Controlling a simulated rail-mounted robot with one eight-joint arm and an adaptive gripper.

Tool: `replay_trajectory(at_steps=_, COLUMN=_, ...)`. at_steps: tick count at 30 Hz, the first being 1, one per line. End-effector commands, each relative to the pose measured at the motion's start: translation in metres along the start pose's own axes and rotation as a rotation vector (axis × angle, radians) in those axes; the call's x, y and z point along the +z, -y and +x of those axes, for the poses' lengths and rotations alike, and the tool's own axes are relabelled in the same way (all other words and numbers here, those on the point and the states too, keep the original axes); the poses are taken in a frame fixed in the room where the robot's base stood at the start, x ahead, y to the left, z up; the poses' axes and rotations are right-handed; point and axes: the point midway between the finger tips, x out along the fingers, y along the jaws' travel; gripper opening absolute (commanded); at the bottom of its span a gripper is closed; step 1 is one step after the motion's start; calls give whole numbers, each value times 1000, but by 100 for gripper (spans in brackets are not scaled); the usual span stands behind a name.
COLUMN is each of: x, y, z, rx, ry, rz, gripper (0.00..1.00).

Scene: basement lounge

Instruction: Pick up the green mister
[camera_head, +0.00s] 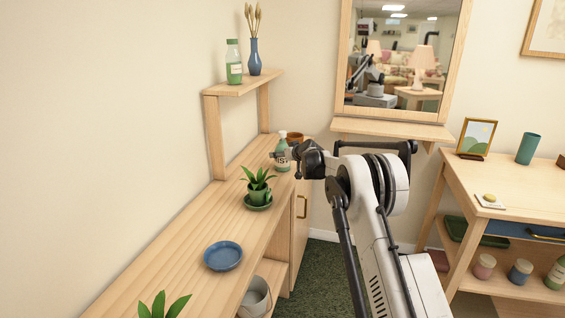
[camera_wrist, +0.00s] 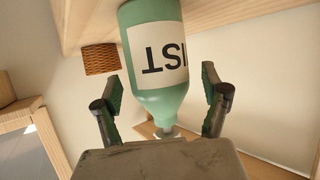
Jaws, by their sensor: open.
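The green mister (camera_head: 282,158) is a pale green bottle with a white label. It stands upright at the far end of the long wooden counter. In the wrist view the mister (camera_wrist: 160,103) appears upside down, with part of its lettering showing; its top is partly hidden behind my gripper's body. My gripper (camera_wrist: 162,82) is open, with one finger on each side of the bottle and a visible gap on both sides. In the head view my gripper (camera_head: 290,156) is at the mister, reaching in from the right; its fingers are hard to make out there.
A brown basket (camera_head: 295,137) is behind the mister; it also shows in the wrist view (camera_wrist: 101,59). A potted plant (camera_head: 258,186) and blue dish (camera_head: 222,256) stand nearer on the counter. A raised shelf (camera_head: 245,84) holds another green bottle (camera_head: 234,72) and a blue vase (camera_head: 254,58).

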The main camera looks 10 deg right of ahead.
Motion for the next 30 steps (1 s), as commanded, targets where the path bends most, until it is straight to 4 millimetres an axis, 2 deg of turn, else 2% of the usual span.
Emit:
replay_trajectory(at_steps=6, x=0, y=-1, z=14, rx=0, ry=0, rz=1, gripper=77)
replay_trajectory(at_steps=14, x=0, y=-1, z=15, rx=0, ry=0, rz=1, gripper=77)
replay_trajectory(at_steps=17, x=0, y=-1, z=15, rx=0, ry=0, rz=1, gripper=67)
replay_trajectory(at_steps=30, x=0, y=-1, z=15, rx=0, ry=0, rz=1, gripper=8)
